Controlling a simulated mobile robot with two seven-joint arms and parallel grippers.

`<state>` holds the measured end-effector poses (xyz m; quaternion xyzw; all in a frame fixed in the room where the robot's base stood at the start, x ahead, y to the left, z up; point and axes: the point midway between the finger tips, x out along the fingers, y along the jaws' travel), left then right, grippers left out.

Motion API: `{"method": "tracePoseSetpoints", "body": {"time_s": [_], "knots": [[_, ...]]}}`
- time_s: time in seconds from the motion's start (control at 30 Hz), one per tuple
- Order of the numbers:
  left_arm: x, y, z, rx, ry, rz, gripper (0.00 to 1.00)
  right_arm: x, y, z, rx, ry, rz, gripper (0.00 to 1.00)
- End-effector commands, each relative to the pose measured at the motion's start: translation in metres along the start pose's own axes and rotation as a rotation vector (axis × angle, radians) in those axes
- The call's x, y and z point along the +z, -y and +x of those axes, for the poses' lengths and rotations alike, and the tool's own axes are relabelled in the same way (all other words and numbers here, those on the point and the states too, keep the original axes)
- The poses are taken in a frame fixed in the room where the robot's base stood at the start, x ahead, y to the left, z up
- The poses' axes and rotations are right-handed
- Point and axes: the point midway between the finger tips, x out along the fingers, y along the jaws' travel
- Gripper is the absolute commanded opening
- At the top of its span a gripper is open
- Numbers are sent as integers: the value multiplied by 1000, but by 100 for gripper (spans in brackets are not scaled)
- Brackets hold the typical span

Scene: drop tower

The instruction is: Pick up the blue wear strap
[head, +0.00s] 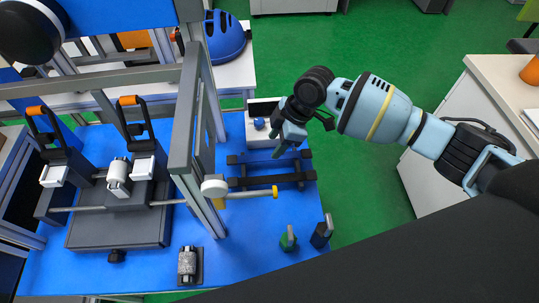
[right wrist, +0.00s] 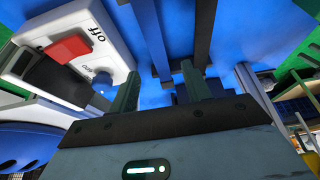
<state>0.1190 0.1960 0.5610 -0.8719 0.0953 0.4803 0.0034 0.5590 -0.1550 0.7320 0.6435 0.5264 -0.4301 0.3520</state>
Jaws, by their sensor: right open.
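My right gripper (head: 281,146) hangs above the blue tabletop, over the far side of a low rack with two dark bars. It is open and empty; its two green fingers stand apart in the right wrist view (right wrist: 158,80). The farther bar (head: 258,158) looks dark bluish, the nearer bar (head: 268,181) black. I cannot tell for sure whether either is the blue wear strap, as blue merges with the tabletop. In the right wrist view two dark bars run beyond the fingertips, and the fingers hide part of them. My left gripper is out of view.
A white switch box (right wrist: 75,45) with a red switch and a blue knob is close by the gripper. The grey tower frame (head: 196,130) stands left of the rack. Green-handled (head: 288,238) and black-handled (head: 321,232) items stand nearer. A blue helmet (head: 225,38) is behind.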

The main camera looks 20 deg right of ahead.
Motion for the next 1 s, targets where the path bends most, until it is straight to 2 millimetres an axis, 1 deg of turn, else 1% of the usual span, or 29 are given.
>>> {"method": "tracePoseSetpoints", "body": {"time_s": [0.03,0.17,0.27,0.43,0.5,0.6,0.7,0.87,0.9,1.0], "knots": [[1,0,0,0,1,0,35,0,0,5,-1,0,0,48],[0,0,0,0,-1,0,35,-1,0,6,0,0,0,48],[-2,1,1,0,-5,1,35,-3,0,13,-1,0,0,48],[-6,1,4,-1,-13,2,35,-13,-1,36,-1,-1,0,48],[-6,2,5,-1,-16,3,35,-12,-1,46,-2,1,2,48],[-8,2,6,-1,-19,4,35,-12,-1,54,-1,0,3,48],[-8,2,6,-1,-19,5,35,-12,-1,57,-1,0,2,48],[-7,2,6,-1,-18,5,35,-12,-1,57,0,0,1,48],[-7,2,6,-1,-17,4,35,-12,-1,57,0,0,1,47],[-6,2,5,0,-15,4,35,-12,-1,57,0,0,2,34]]}}
